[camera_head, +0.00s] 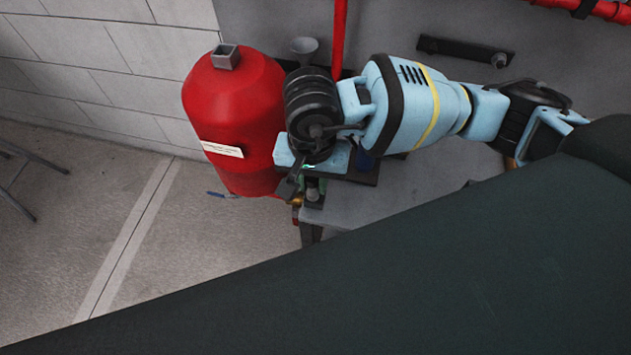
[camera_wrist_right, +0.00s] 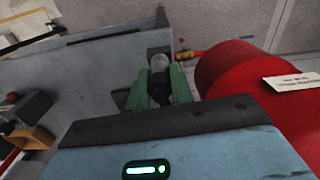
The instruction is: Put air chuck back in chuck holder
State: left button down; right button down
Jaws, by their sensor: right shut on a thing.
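My right gripper (camera_head: 303,186) reaches down at the near edge of the grey bench, just right of the red tank. In the right wrist view its green fingers (camera_wrist_right: 163,90) are shut on the air chuck (camera_wrist_right: 159,66), a small piece with a pale grey end and a dark lower part. In the head view the chuck (camera_head: 314,194) is mostly hidden by my wrist. I cannot make out the chuck holder for certain in either view. My left gripper is not in view.
A red tank (camera_head: 228,112) stands close to the left of my right gripper. The grey bench (camera_head: 372,203) extends to the right. A black bar (camera_head: 460,49) lies farther back. A brass fitting (camera_wrist_right: 190,55) sits beyond the fingers. Open floor (camera_head: 70,230) is at the left.

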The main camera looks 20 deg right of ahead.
aim_at(315, 186)
jog(key=shift+w+d, duration=0.15)
jog(key=shift+w, duration=0.05)
jog(key=shift+w+d, duration=0.35)
jog(key=shift+w, duration=0.05)
notch_tip(315, 186, down, 4)
jog(key=shift+a+r, duration=0.1)
jog(key=shift+r, duration=0.05)
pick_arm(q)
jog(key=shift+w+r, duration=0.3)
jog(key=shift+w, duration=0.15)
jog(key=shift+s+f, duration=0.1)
pick_arm(e)
jog(key=shift+s, duration=0.1)
jog(key=c, duration=1.2)
grip_release()
jog(key=shift+c, duration=0.2)
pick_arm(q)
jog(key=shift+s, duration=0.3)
